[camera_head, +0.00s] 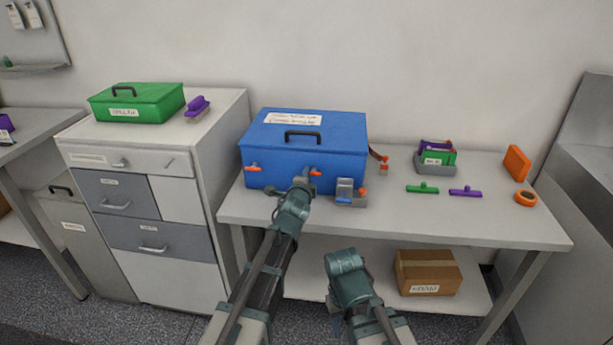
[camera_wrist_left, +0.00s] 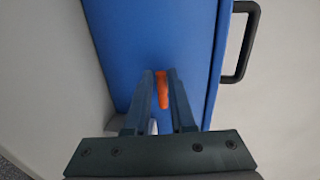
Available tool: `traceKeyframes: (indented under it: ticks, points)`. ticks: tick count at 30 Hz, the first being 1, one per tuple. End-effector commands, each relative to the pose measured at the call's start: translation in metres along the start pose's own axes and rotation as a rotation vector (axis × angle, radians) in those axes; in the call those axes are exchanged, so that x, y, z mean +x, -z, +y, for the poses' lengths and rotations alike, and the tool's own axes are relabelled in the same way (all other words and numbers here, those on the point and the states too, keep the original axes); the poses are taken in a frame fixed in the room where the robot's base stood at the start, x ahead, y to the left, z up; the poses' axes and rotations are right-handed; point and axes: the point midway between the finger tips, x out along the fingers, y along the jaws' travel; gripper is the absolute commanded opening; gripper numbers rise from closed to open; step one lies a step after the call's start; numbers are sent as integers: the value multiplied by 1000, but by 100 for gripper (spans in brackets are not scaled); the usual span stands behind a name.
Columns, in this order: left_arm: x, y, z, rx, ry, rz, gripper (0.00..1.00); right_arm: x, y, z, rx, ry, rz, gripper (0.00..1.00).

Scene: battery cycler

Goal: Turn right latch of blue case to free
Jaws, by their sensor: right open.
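The blue case (camera_head: 300,148) stands closed on the left part of the table, with a black handle on its lid. Its orange left latch (camera_head: 253,169) and right latch (camera_head: 315,172) are on the front face. My left gripper (camera_head: 303,184) is at the case front by the right latch. In the left wrist view, the right latch (camera_wrist_left: 162,92) lies between the fingertips of my left gripper (camera_wrist_left: 161,76); I cannot tell whether both fingers touch it. My right gripper (camera_head: 346,265) is open, low before the table, apart from the case; its fingertips are mostly hidden.
A grey device (camera_head: 348,193) sits close right of the latch, by the table's front edge. Green (camera_head: 422,188) and purple (camera_head: 465,191) tools, a small grey bin (camera_head: 434,168) and orange tape (camera_head: 525,197) lie further right. A drawer cabinet (camera_head: 150,215) stands left.

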Motion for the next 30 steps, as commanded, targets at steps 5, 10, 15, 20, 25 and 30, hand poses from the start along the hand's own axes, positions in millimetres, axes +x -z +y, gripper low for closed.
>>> traceKeyframes:
  ticks: [5, 10, 15, 20, 25, 30]
  points:
    - [0, 0, 0, 1, 2, 1, 45, 0, 0, 0, 0, 0, 0, 50]
    - [0, 0, -1, 2, 3, 1, 45, 0, 0, 0, 0, 0, 0, 50]
    - [-9, 0, -1, 2, 4, 1, 45, -2, 0, 0, 0, 0, 0, 50]
    - [-39, 0, -2, 4, 4, 1, 45, -9, 0, 1, 0, 0, 0, 50]
    - [-78, 0, -2, 4, 3, 2, 45, -16, -1, 2, 0, 0, 0, 50]
    - [-110, 0, -1, 4, 3, 2, 45, -22, -1, 2, 0, 0, 0, 50]
